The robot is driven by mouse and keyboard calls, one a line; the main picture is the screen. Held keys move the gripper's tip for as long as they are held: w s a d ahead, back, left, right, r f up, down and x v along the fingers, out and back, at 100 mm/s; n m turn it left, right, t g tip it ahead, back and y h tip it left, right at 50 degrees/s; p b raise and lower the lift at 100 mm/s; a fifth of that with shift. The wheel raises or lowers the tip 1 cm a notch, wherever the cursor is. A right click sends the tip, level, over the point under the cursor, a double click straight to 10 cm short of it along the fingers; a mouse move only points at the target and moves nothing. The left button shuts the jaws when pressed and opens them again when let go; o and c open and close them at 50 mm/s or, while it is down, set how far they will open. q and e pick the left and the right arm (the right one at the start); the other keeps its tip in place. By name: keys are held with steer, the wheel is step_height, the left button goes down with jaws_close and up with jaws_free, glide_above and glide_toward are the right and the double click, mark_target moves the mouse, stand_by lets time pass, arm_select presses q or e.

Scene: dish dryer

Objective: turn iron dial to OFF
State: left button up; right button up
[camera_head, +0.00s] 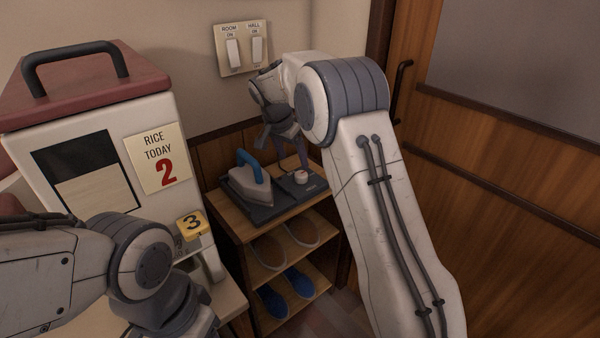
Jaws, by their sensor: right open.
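The iron (247,187), grey with a blue handle, rests on a dark base (262,213) on top of a small wooden shelf unit. A small round pale dial (301,177) with a reddish mark sits on the right part of that base. Its labels are too small to read, so I cannot tell its setting. My right gripper (283,155) is open and points down above the base, behind the iron and close to the dial. I cannot tell whether a finger touches the dial. My left arm shows at the lower left, but its gripper is outside the picture.
A rice dispenser (105,135) with a red lid stands at the left. The shelf unit (222,207) holds pale and blue slippers (273,301) below. Wall switches (243,50) are above. A wooden door (480,160) with a dark handle closes off the right.

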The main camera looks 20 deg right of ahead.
mark_target(301, 173)
steer(key=shift+m+h, duration=0.3)
steer(key=shift+m, duration=0.3)
steer(key=x, duration=0.3)
steer(key=w+x, duration=0.1)
steer(key=x, duration=0.3)
steer(key=w+b+x, duration=0.1)
steer(key=x, duration=0.2)
steer(key=shift+w+d+r, duration=0.1)
steer(key=shift+d, duration=0.15)
jaws_close()
